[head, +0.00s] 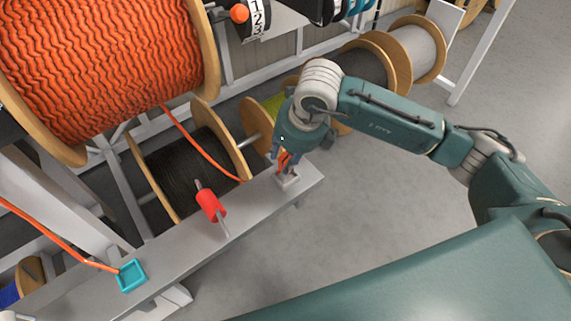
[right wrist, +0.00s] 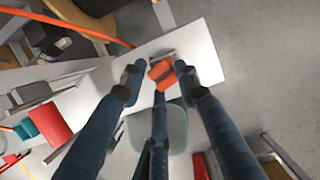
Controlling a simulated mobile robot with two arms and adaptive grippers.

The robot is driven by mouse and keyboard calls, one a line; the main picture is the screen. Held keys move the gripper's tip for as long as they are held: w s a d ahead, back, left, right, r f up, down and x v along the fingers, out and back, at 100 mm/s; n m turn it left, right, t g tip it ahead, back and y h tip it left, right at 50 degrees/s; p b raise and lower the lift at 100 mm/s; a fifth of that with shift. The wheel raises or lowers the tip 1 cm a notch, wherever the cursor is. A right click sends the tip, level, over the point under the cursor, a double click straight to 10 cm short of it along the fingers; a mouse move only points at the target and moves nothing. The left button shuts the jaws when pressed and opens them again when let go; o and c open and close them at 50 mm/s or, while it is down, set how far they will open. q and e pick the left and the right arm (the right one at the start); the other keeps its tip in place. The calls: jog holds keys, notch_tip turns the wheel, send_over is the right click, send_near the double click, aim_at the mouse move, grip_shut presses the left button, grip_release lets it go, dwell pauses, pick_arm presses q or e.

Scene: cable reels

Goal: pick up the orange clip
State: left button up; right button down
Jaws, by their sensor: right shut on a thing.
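The orange clip (right wrist: 160,70) is small and sits between the fingertips of my right gripper (right wrist: 158,78) in the right wrist view. In the head view the right gripper (head: 283,158) points down over the right end of the grey bench rail (head: 250,208). Its fingers are shut on the clip, of which only a little orange (head: 284,161) shows between them. A small metal block (head: 288,181) is right below the fingertips; I cannot tell whether the clip touches it. My left gripper is not in view.
A red cylinder (head: 211,205) on a metal rod and a cyan square frame (head: 132,275) are on the rail to the left. A large orange cable reel (head: 100,65) and a black reel (head: 185,165) stand behind. Grey floor (head: 380,220) is clear at right.

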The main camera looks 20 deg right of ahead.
notch_tip(320, 180, up, 17)
jog(key=b, duration=0.2)
jog(key=shift+f, duration=0.2)
notch_tip(320, 180, up, 5)
jog(key=p, duration=0.3)
send_over(286, 160)
jog(key=shift+f, duration=0.1)
dwell(0.9)
